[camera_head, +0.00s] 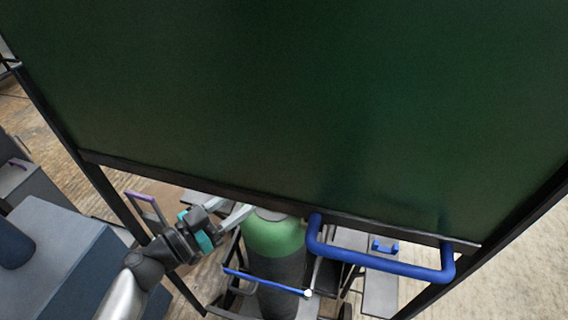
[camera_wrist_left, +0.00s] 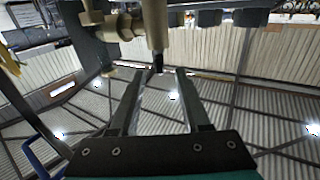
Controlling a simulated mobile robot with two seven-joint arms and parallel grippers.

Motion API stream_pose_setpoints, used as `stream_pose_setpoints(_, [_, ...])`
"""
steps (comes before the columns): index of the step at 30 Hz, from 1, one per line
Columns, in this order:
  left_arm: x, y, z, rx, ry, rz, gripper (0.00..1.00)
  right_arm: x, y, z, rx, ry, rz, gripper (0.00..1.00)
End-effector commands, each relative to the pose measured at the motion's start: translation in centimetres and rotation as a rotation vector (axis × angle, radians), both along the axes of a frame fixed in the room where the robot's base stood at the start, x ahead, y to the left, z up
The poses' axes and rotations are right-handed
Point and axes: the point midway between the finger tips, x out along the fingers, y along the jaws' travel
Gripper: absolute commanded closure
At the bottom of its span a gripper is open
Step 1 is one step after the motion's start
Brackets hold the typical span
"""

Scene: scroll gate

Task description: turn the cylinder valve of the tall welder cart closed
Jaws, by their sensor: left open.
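A gas cylinder (camera_head: 272,238) with a green shoulder and dark body stands below the green screen in the head view. Its top and valve are hidden behind the screen's lower bar there. My left gripper (camera_head: 238,208) reaches in from the left at the cylinder's top, its tips at the screen's lower edge. In the left wrist view the gripper (camera_wrist_left: 158,72) is open. A tan stem (camera_wrist_left: 156,30) with a dark tip, probably part of the valve, points into the gap between the fingertips. Tan fittings (camera_wrist_left: 122,25) lie beside it. Contact cannot be told. My right gripper is not in view.
The large green screen (camera_head: 300,100) in a dark frame fills the upper head view. A thick blue handle (camera_head: 380,262) is at right of the cylinder, and a thin blue bar (camera_head: 262,282) crosses in front of it. A blue-grey box (camera_head: 60,260) stands at lower left.

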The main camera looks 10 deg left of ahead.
Motion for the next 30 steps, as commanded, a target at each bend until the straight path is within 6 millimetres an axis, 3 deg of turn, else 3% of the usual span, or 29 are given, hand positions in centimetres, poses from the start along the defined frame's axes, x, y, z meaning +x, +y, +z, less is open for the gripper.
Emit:
stream_pose_setpoints(15, [7.5,-4.7,0.2,-0.002,0.0,-0.001,0.53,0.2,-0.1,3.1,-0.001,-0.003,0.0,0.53])
stream_pose_setpoints(21, [8.8,-5.5,0.1,0.001,0.001,-0.001,0.53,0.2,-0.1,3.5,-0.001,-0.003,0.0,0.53])
stream_pose_setpoints(30, [9.0,-5.7,0.0,0.001,0.001,-0.001,0.53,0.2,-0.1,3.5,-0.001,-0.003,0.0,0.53])
